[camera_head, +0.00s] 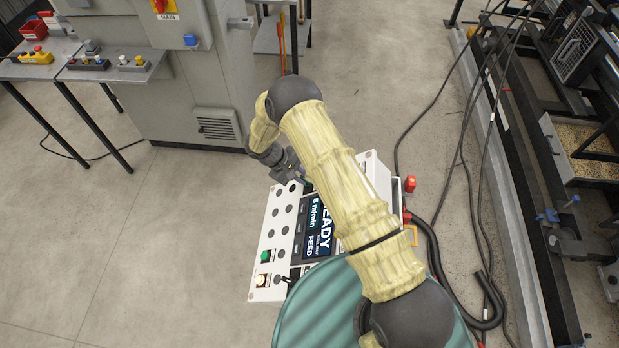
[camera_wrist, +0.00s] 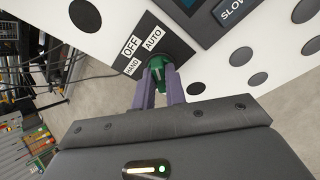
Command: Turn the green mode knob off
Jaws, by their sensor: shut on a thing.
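The green mode knob (camera_wrist: 157,62) sits on the white control panel (camera_head: 268,225), beside labels reading OFF, HAND and AUTO in the wrist view. My gripper (camera_wrist: 158,80) is shut on the knob, one purple-grey finger on each side of its grip. The fingers hide part of the knob, and I cannot tell which label it points to. In the head view my gripper (camera_head: 298,178) is at the far end of the panel, and my arm covers part of the panel.
The panel has a dark screen (camera_head: 318,235), a green button (camera_head: 265,257), a lit button (camera_head: 262,280) and a small lever. A red button (camera_head: 410,184) is at its right side. Black cables run over the floor to the right. A grey cabinet (camera_head: 180,80) stands behind; floor at left is clear.

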